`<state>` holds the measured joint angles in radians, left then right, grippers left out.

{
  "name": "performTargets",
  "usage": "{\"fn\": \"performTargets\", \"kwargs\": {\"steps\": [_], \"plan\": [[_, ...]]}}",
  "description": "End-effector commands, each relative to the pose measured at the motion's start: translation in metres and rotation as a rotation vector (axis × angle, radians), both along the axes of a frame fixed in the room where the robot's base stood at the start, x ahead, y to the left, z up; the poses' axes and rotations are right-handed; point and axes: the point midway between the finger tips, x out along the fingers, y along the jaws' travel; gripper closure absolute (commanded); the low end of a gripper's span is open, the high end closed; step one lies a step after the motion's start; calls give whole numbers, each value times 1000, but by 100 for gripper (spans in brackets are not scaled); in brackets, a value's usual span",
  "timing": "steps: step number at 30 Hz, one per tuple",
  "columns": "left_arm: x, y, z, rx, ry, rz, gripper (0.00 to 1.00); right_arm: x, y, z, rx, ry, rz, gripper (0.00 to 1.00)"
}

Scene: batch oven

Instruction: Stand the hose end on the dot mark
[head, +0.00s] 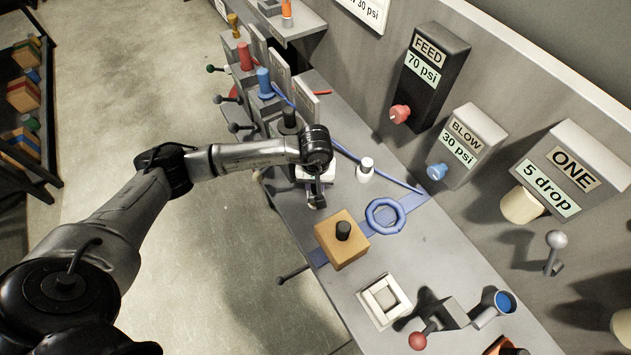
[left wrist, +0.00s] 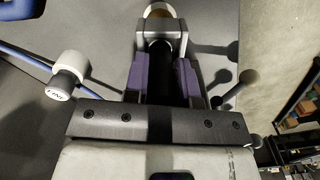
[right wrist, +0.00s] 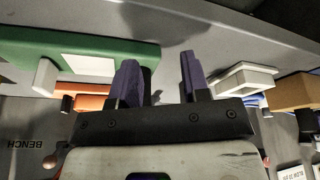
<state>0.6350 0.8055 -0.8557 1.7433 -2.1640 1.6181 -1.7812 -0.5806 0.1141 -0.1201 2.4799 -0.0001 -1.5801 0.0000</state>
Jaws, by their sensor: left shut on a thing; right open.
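My left gripper (head: 317,198) is low over the bench, left of a white cylinder (head: 365,170). In the left wrist view, its purple fingers (left wrist: 160,78) are shut on a black cylindrical piece (left wrist: 160,60), with a grey bracket-like part beyond it. I cannot tell whether this piece is the hose end. A blue hose (head: 352,155) runs along the bench behind the gripper, and a blue coil (head: 384,215) lies on a flat blue strip. I cannot make out a dot mark. My right gripper (right wrist: 162,80) is open and empty; it does not show in the head view.
A tan block (head: 341,240) with a black knob stands in front of the coil. A white square tray (head: 383,300) and a red-knobbed lever (head: 418,340) are nearer. Wall boxes line the right. In the right wrist view, a green block (right wrist: 80,52) is close left.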

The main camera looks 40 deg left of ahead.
Motion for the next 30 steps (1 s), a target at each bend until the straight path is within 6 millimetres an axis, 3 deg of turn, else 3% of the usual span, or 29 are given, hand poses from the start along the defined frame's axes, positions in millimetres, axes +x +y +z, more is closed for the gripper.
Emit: {"fn": "performTargets", "kwargs": {"steps": [23, 24, 30], "plan": [[0, 0, -11, -1, -1, 0, 100, 0, -3, -11, -11, -1, 7, 57], [0, 0, -10, -1, -1, 0, 71, 0, -3, -11, -11, -1, 7, 57], [0, 0, -10, 0, 0, 0, 52, 0, -2, -10, -8, -1, 5, 57]]}}
